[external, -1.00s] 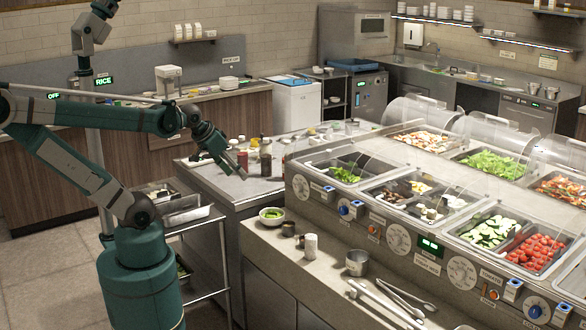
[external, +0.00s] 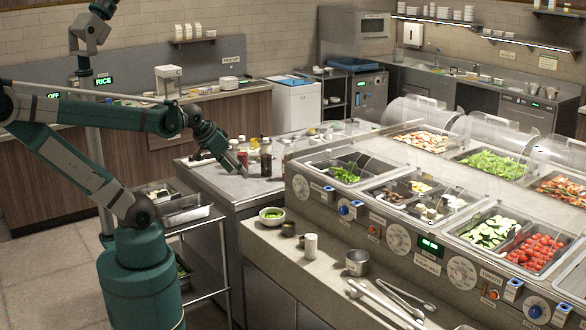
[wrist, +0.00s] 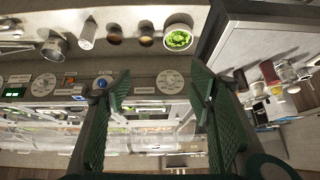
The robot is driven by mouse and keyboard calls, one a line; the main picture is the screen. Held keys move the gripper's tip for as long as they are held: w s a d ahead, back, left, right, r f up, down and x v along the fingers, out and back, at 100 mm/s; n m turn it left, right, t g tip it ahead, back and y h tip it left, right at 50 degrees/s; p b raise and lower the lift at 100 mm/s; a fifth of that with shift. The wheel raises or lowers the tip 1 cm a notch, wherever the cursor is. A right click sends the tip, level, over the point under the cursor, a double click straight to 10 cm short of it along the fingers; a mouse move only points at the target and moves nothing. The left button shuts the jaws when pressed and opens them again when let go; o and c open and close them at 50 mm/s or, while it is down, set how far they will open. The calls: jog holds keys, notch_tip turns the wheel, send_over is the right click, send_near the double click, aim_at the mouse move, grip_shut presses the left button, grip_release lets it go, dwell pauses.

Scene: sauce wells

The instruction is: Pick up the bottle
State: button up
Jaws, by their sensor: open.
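In the external view a dark bottle (external: 266,158) stands upright on the metal counter among other small containers. A small red container (external: 242,158) is to its left. My gripper (external: 236,169) is above the counter, a little left of the dark bottle and apart from it. In the wrist view my gripper (wrist: 160,80) shows its two green fingers spread wide with nothing between them.
A long food bar with clear covers and filled pans (external: 490,230) is to the right. A bowl of greens (external: 271,214), small cups, a metal pot (external: 357,262) and tongs lie on the front ledge. A tray cart (external: 186,214) stands by my base.

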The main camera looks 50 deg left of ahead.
jog(key=w+a+r+m+t+y+b, duration=0.1)
jog(key=w+a+r+m+t+y, duration=0.15)
jog(key=w+a, duration=0.7)
jog(key=m+t+y+b, duration=0.6)
jog(key=m, duration=1.4)
send_over(239, 157)
jog(key=s+d, duration=0.3)
jog(key=d, duration=0.4)
notch_tip(239, 157, down, 6)
jog(key=a+f+m, duration=0.1)
jog(key=f+m, duration=0.2)
jog(key=f, duration=0.1)
jog(key=s+a+f+m+h+b, duration=0.1)
jog(key=a+f+m, duration=0.1)
jog(key=f, duration=0.3)
jog(key=a+f+m+t+h, duration=0.1)
jog(key=a+f+m, duration=0.1)
jog(key=f, duration=0.3)
jog(key=shift+s+a+m+h+b, duration=0.15)
jog(key=shift+m+h+b, duration=0.2)
jog(key=shift+m, duration=0.5)
jog(key=shift+s+a+f+m, duration=0.15)
jog(key=shift+f+m, duration=0.15)
jog(key=shift+f, duration=0.25)
jog(key=shift+x, duration=1.25)
